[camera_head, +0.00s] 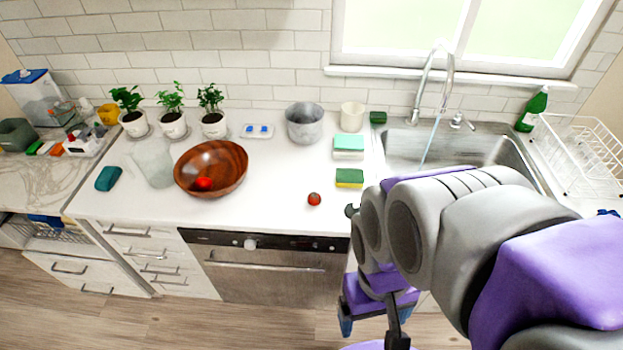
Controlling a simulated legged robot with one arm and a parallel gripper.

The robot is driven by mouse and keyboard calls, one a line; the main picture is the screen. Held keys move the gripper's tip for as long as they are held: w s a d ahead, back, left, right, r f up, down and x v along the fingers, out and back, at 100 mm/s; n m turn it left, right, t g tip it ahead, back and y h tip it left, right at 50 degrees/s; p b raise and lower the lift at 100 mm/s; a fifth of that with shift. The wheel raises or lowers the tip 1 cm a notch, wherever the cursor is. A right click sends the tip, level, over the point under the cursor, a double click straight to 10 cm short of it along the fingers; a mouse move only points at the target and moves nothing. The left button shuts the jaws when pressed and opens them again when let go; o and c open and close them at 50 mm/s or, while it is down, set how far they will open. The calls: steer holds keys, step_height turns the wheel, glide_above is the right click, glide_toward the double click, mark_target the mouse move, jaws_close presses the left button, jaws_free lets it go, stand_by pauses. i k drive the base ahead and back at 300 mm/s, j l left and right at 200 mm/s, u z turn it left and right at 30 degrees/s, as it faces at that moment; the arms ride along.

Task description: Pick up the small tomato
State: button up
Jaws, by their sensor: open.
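A small red tomato (314,199) sits on the white counter (270,185), near its front edge and right of the wooden bowl. Another red item (204,183), round and possibly a tomato, lies inside the brown wooden bowl (228,158). My gripper (371,328) is open and seems empty, with its fingers pointing down. In the picture it is below and right of the small tomato, apart from it, over the area in front of the cabinets. My arm covers part of the counter front and the sink.
Sponges (349,178) lie behind and right of the tomato. A metal pot (305,122), a cream cup (352,116) and potted plants (172,124) stand at the back. A glass container (153,163) stands left of the bowl. The sink (450,145) is right. Counter around the tomato is clear.

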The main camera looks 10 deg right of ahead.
mark_target(314, 199)
steer(key=z, duration=1.25)
steer(key=j+z, duration=0.15)
steer(key=j, duration=0.4)
steer(key=k+j+z, duration=0.1)
steer(key=j, duration=0.45)
steer(key=k+j+z, duration=0.15)
steer(key=j, duration=0.4)
